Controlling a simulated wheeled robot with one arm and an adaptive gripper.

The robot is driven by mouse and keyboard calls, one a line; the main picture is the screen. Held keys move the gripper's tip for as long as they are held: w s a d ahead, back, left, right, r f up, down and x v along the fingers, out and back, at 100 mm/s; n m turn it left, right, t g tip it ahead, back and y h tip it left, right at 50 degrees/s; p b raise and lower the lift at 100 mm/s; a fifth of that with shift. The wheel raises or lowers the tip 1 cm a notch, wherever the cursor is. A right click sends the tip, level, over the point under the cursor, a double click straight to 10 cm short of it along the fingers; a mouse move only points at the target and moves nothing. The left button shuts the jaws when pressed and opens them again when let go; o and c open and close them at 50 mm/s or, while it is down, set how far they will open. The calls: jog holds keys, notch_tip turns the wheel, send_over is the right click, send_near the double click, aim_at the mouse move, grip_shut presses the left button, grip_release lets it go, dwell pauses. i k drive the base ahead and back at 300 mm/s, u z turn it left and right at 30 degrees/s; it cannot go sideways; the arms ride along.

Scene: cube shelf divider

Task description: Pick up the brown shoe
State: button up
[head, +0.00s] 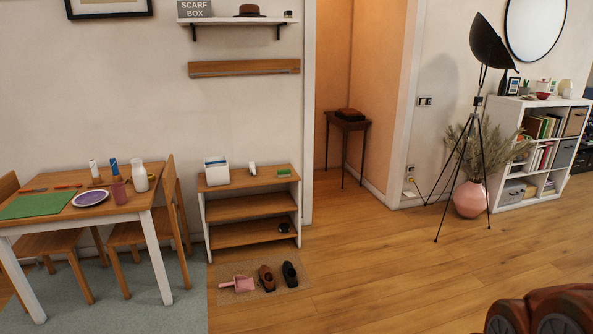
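The brown shoe (267,279) lies on a small thin mat (250,291) on the floor, in front of the low wooden shelf. A black shoe (290,274) lies just to its right, and a pink dustpan-like scoop (239,284) lies to its left. The brown shoe is in plain view with nothing in front of it. My gripper is not in view.
The wooden shelf (251,204) stands against the wall behind the shoes. A dining table (133,207) with chairs is on the left, over a grey rug (188,310). Wood floor (390,275) is open to the right. A brown leather-like item (545,312) fills the bottom right corner.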

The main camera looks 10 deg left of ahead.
aim_at(267, 277)
jog(key=u, duration=0.45)
jog(key=i, duration=1.15)
jog(key=u, duration=0.3)
